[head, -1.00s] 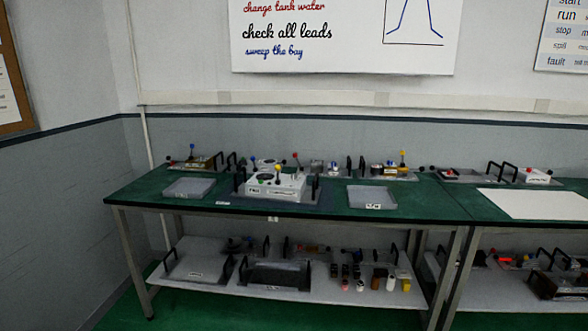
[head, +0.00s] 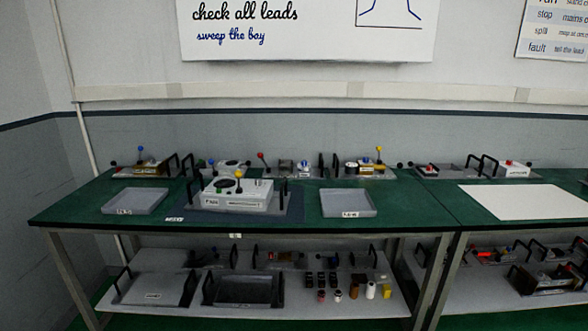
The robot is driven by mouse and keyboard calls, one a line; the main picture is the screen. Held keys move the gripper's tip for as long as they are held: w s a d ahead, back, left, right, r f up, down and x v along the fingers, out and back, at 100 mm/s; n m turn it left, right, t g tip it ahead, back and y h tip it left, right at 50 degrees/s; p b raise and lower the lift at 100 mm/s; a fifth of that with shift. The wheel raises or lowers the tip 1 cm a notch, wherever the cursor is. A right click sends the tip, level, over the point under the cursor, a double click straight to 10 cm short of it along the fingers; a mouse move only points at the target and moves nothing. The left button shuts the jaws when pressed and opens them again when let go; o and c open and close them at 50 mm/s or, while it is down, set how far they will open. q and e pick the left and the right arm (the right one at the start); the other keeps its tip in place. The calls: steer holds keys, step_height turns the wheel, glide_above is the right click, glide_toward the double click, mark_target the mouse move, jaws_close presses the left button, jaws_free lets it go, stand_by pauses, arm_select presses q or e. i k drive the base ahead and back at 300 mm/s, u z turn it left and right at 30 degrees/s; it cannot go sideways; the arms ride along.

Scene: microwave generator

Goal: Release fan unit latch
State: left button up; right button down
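A white boxy unit (head: 237,197) sits on a dark mat (head: 292,212) near the front of the green bench (head: 400,212). It has a dark round opening on top, a yellow-knobbed lever (head: 239,177) and a small label on its front. I take it for the fan unit, but the label is too small to read surely. Black handles stand on either side of it. I cannot make out which part is the latch. Neither of my grippers is in view.
Grey trays stand left (head: 136,201) and right (head: 347,203) of the unit. Several devices with knobbed levers and black handles line the back. A white sheet (head: 522,201) lies on the right bench. The lower shelf (head: 385,300) holds trays and small bottles.

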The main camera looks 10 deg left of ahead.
mark_target(238, 174)
steer(key=z, duration=0.1)
steer(key=i, duration=0.8)
steer(key=u, duration=0.9)
steer(key=i, duration=0.6)
steer(key=u, duration=0.6)
